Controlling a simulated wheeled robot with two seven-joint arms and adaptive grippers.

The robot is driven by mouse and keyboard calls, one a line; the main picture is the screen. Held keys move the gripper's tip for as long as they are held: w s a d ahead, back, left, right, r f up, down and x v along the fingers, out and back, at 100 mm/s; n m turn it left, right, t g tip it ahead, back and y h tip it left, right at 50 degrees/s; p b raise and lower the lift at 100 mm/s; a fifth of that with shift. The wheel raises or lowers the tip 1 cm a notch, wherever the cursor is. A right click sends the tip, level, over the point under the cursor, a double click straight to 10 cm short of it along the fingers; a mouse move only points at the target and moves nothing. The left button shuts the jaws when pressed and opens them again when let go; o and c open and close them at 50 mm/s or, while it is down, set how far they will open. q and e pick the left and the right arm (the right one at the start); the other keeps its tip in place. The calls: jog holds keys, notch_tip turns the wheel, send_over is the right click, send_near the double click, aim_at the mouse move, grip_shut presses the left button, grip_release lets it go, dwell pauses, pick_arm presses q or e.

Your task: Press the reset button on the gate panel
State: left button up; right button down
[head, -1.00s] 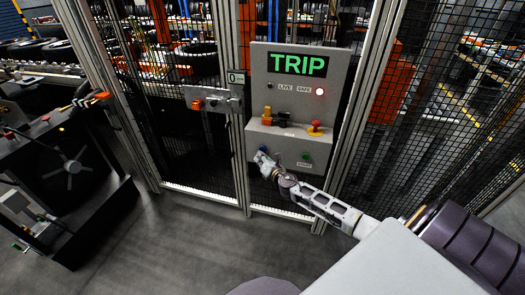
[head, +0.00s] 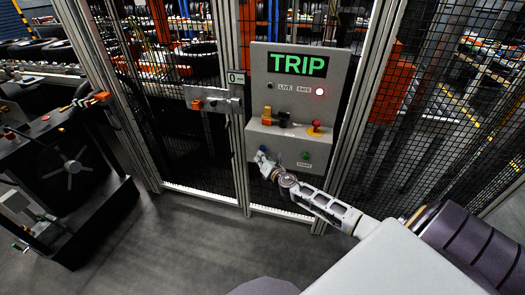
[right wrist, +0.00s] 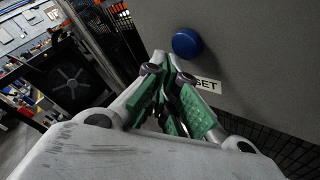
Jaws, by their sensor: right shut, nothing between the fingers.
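The grey gate panel (head: 338,90) shows a green TRIP sign (head: 298,65) and a lit red lamp by the SAFE label. The blue reset button (right wrist: 186,42) stands out from the panel in the right wrist view, with a label reading "SET" partly covered by a finger. My right gripper (right wrist: 163,62) is shut and empty, its tips just below and left of the button; I cannot tell whether they touch it. My left gripper is not in view.
A green start button (head: 305,156) is at the panel's lower right. Above it are a red mushroom button (head: 316,126) and a yellow-and-red switch (head: 267,114). Mesh fencing with metal posts surrounds the panel. A dark machine (head: 65,170) stands left; the floor between is clear.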

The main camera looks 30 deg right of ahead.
jog(key=shift+w+d, duration=0.55)
jog(key=shift+d, duration=0.15)
dwell(1.6)
jog(key=shift+s+a, duration=0.1)
jog(key=shift+a, duration=0.05)
jog(key=shift+s+a, duration=0.5)
jog(key=shift+a, duration=0.15)
dwell(0.4)
jog(key=shift+s+a+p, duration=0.45)
jog(key=shift+s+a, duration=1.15)
jog(key=shift+a, duration=0.2)
